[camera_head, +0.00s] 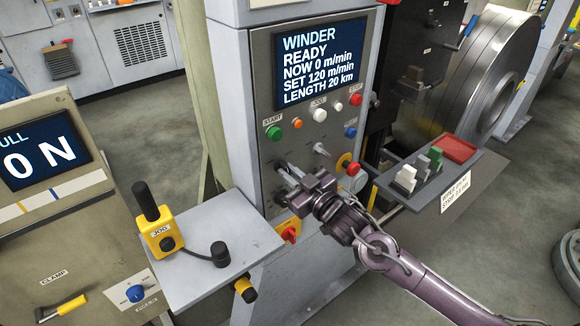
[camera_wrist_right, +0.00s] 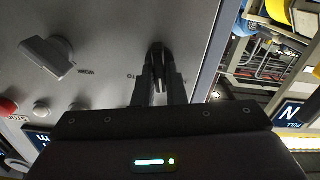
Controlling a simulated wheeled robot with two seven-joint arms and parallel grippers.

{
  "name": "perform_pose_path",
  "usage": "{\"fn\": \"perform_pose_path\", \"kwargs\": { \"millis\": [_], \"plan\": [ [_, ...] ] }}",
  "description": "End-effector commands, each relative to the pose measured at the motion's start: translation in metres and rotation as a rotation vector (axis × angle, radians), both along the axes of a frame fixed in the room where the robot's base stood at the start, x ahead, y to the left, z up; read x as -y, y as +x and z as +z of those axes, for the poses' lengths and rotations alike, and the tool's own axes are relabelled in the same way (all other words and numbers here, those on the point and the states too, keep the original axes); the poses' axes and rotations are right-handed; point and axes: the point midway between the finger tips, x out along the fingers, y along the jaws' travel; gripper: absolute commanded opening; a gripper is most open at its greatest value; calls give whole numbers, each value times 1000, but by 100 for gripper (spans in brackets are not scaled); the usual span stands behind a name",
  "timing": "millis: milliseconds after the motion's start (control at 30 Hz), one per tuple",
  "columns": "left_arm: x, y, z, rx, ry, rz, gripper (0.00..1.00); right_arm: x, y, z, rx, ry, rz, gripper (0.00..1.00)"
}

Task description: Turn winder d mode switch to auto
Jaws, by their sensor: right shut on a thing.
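The winder's grey panel (camera_head: 258,150) stands in the middle of the head view. My right gripper (camera_head: 286,174) is at the lower left of this panel, its arm coming in from the lower right. In the right wrist view its two fingers (camera_wrist_right: 158,85) are closed around a dark switch knob (camera_wrist_right: 158,50), which they mostly cover. The knob's setting and label cannot be read. A second lever-like knob (camera_head: 321,150) sits to the right, free of the gripper; it also shows in the wrist view (camera_wrist_right: 48,56). My left gripper is not in view.
The winder screen (camera_head: 320,60) reads READY, above several coloured buttons. A red emergency knob (camera_head: 352,169) and a red-yellow switch (camera_head: 290,234) are close to my gripper. A shelf (camera_head: 225,262) with a yellow jog box (camera_head: 165,232) juts out below left; a sample tray (camera_head: 400,199) is at right.

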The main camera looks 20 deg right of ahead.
Motion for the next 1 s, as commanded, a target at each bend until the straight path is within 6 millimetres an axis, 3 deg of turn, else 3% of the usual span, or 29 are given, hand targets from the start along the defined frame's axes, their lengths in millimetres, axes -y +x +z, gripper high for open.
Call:
{"fn": "perform_pose_path", "kwargs": {
  "millis": [500,1000],
  "plan": [
    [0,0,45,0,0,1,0,2,1,3,-171,467,-2,0],
    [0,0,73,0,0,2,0,4,1,0,-303,832,-1,0]
  ]
}}
